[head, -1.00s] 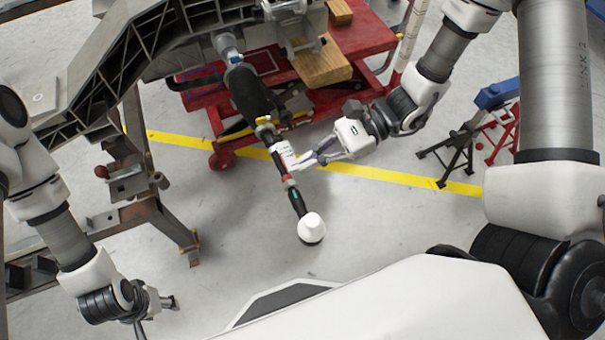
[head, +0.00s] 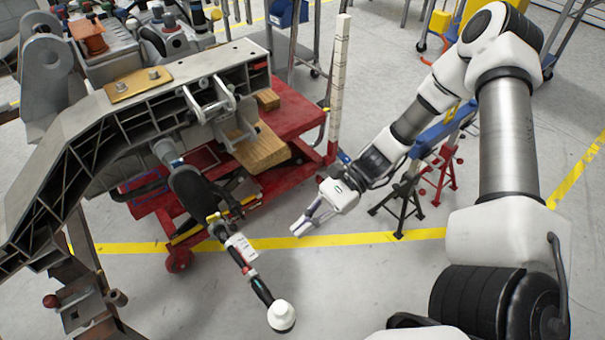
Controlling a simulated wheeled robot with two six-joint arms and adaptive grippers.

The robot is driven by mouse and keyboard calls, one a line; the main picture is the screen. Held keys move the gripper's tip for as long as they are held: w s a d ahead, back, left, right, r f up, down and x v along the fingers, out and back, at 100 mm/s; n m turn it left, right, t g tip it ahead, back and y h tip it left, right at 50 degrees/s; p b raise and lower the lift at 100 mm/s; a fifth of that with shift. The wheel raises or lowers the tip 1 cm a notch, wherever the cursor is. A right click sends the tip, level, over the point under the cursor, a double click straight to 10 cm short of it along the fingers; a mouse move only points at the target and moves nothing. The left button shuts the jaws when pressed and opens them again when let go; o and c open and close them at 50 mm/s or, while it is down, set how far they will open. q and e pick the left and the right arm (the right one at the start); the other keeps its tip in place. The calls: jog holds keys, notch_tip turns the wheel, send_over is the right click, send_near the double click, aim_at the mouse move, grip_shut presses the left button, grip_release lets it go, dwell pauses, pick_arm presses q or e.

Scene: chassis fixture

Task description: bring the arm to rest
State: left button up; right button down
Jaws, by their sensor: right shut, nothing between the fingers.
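My right arm (head: 400,135) comes in from the right and reaches down toward the middle of the head view. My right gripper (head: 300,230) is shut and empty. It hangs over open floor, apart from the black and white tool-like part (head: 240,250) to its left. That part slants down from the chassis fixture (head: 150,110) and ends in a white round cap (head: 281,316). My left arm and left gripper are out of view.
A red wheeled cart (head: 300,115) with wooden blocks (head: 262,148) stands under the fixture. A red stand (head: 440,175) and a black stand (head: 402,205) are close to the right of my right gripper. Grey floor with a yellow line (head: 350,240) is clear in front.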

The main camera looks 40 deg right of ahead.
jog(key=shift+d, duration=0.2)
jog(key=s+a+f+n+g+h+p, duration=0.15)
jog(key=s+n+g+h+p, duration=0.3)
jog(key=s, duration=0.45)
jog(key=s+a+f+n+g+h+p, duration=0.1)
jog(key=s+f+n+g+h+p, duration=0.25)
jog(key=s, duration=0.65)
jog(key=s+d+f+n+t+h+p, duration=0.1)
jog(key=d+n+t+h+p, duration=0.15)
jog(key=n+h, duration=0.3)
jog(key=w+f+n+t, duration=0.2)
jog(key=w+t, duration=0.3)
jog(key=w, duration=0.3)
jog(key=shift+n, duration=0.55)
jog(key=shift+t, duration=0.25)
